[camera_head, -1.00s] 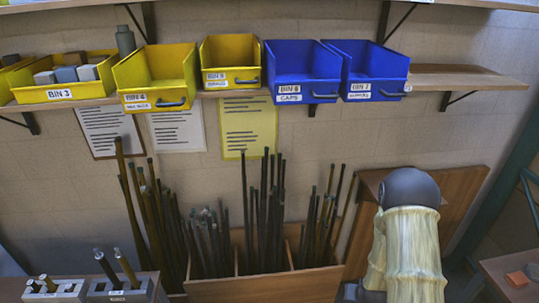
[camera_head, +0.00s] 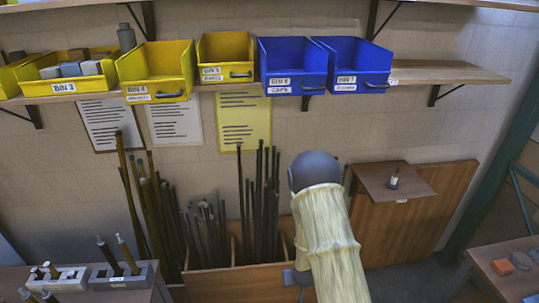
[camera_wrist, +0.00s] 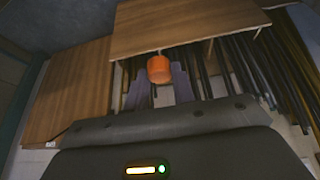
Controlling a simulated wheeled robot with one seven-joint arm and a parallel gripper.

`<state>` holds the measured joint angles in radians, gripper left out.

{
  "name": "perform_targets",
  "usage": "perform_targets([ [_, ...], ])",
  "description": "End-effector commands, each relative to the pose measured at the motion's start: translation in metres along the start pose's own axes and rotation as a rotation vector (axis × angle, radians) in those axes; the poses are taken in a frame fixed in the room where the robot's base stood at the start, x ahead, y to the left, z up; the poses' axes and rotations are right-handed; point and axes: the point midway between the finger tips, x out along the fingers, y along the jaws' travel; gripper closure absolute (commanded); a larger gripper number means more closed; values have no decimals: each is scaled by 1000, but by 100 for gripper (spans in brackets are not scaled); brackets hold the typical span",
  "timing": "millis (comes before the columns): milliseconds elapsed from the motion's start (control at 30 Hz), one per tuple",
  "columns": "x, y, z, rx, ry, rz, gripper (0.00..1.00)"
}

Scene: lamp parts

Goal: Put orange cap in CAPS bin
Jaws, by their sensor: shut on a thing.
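The orange cap (camera_wrist: 159,68) shows in the wrist view between the tips of my gripper (camera_wrist: 160,77), which is shut on it. In the head view my arm hides the gripper and the cap. The CAPS bin (camera_head: 292,90) is a blue open-fronted bin on the wall shelf, left of a second blue bin. My arm is below and slightly right of it, in front of the wall.
Yellow bins (camera_head: 155,72) stand left of the CAPS bin, and the second blue bin (camera_head: 352,68) stands right. Upright rods fill a wooden box (camera_head: 210,285) below. A small wooden ledge (camera_head: 415,182) holds a small fitting (camera_head: 394,180). An orange block (camera_head: 502,267) lies on the right table.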

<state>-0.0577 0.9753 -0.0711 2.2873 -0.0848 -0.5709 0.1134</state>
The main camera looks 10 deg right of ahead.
Motion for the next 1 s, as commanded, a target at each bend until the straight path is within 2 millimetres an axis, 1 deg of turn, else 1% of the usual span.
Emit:
perform_targets([
  [433, 0, 0, 0, 1, 0, 1, 100],
  [567, -4, 1, -7, 0, 2, 0, 100],
  [667, -14, 4, -26, -1, 8, -1, 100],
  [767, -33, 8, -57, -6, 13, -3, 100],
  [800, -44, 10, -72, -6, 14, -4, 100],
  [867, -62, 12, -97, -9, 17, -5, 100],
  [900, -77, 14, -113, -11, 17, -6, 100],
  [967, -99, 16, -135, -14, 16, -7, 100],
  [1000, -114, 16, -149, -18, 15, -8, 100],
])
